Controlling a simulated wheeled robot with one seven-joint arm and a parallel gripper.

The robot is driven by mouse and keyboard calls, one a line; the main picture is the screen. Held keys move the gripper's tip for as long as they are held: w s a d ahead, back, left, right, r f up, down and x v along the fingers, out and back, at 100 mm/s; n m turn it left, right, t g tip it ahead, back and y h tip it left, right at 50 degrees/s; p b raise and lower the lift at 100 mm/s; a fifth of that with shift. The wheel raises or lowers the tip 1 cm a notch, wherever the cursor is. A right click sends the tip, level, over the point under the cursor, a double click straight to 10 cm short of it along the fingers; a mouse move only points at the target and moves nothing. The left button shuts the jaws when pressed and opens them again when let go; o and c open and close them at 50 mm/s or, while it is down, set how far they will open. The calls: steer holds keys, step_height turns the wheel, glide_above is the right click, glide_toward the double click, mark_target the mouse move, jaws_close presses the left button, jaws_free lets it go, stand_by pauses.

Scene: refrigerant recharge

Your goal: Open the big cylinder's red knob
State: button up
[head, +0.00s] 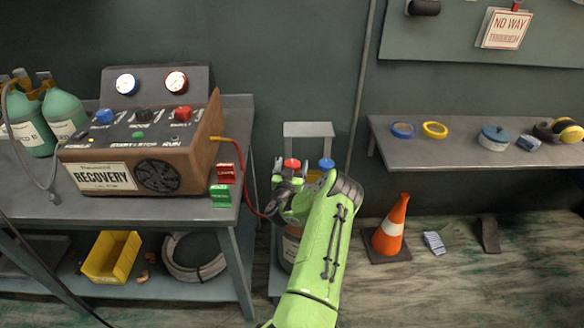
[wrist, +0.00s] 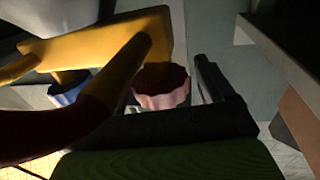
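The big cylinder (head: 290,248) stands beside the bench in the head view, mostly hidden behind my green arm. Its red knob (head: 292,163) shows at the top, left of a blue knob (head: 326,163). My gripper (head: 284,180) is right at the red knob, partly hidden by my wrist. In the wrist view the red knob (wrist: 162,84) lies just beyond my gripper. One dark finger (wrist: 220,85) stands to its right with a small gap; the other finger is hidden. The blue knob (wrist: 66,88) is farther left, partly under yellow metal (wrist: 105,42). Contact is not visible.
A red hose (head: 250,203) runs from the recovery machine (head: 150,145) toward the cylinder and crosses the wrist view's left side. A grey frame (head: 308,130) rises behind the knobs. The bench stands left; an orange cone (head: 392,225) stands right, below a shelf (head: 450,150).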

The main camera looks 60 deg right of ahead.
steer(key=c, duration=0.9)
steer(key=shift+n+t+y+b, duration=0.3)
steer(key=shift+n+t+b, duration=0.3)
steer(key=shift+b, duration=0.5)
steer(key=n+t+y+b, duration=0.1)
steer(key=t, duration=0.1)
steer(key=shift+w+t, duration=0.15)
steer(key=shift+t, duration=0.15)
steer(key=shift+s+n+t+y, duration=0.15)
steer(key=shift+n+t+y, duration=0.75)
steer(key=shift+n+t, duration=0.15)
steer(key=shift+s+n+t+y, duration=0.1)
steer(key=shift+n+t+y, duration=0.85)
steer(key=shift+t, duration=0.2)
steer(key=shift+n+t+y, duration=0.5)
steer(key=shift+y, duration=0.05)
steer(key=shift+w+n+t+y, duration=0.1)
steer(key=shift+n+t+y, duration=0.2)
